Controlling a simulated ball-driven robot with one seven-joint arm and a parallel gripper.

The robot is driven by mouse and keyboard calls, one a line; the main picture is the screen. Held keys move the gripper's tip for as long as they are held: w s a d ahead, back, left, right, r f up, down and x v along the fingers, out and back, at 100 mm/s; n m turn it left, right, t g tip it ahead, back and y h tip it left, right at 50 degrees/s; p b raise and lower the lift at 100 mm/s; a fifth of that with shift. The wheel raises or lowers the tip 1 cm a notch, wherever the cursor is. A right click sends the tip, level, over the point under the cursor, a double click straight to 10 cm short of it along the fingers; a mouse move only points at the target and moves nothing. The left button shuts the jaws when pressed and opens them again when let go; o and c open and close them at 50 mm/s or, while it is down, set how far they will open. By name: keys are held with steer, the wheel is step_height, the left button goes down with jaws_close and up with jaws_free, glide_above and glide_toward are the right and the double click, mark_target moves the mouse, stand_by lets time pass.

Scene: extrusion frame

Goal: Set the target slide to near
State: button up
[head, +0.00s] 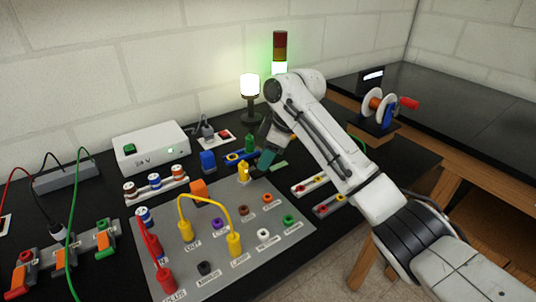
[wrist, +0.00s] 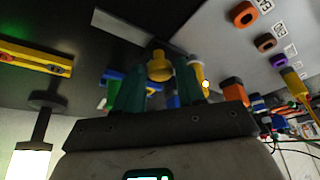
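A blue slide rail (head: 236,158) with a yellow part on it lies behind the grey panel, beside my gripper (head: 258,154). The blue rail also shows behind the fingers in the wrist view (wrist: 115,76). A yellow knob (head: 243,174) stands close to the fingers at the panel's far edge. In the wrist view a yellow knob (wrist: 160,66) sits in line with the gap between my gripper's green fingers (wrist: 158,90). The fingers are apart, and I see no clear grip on it. Which slide is the target is not marked; the fingers partly hide the rail.
The grey panel (head: 187,267) carries coloured sockets, a yellow cable and red plugs. An orange block (head: 198,191) stands at its far edge. Two pale rails with red parts (head: 312,185) lie to the right. A lit lamp (head: 250,86) and stack light (head: 280,48) stand behind.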

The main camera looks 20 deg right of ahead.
steer(key=shift+o, duration=1.2)
steer(key=shift+r, duration=0.1)
steer(key=v, duration=1)
steer(key=shift+r, duration=0.3)
steer(key=shift+s+d, duration=0.1)
steer(key=shift+d, duration=0.05)
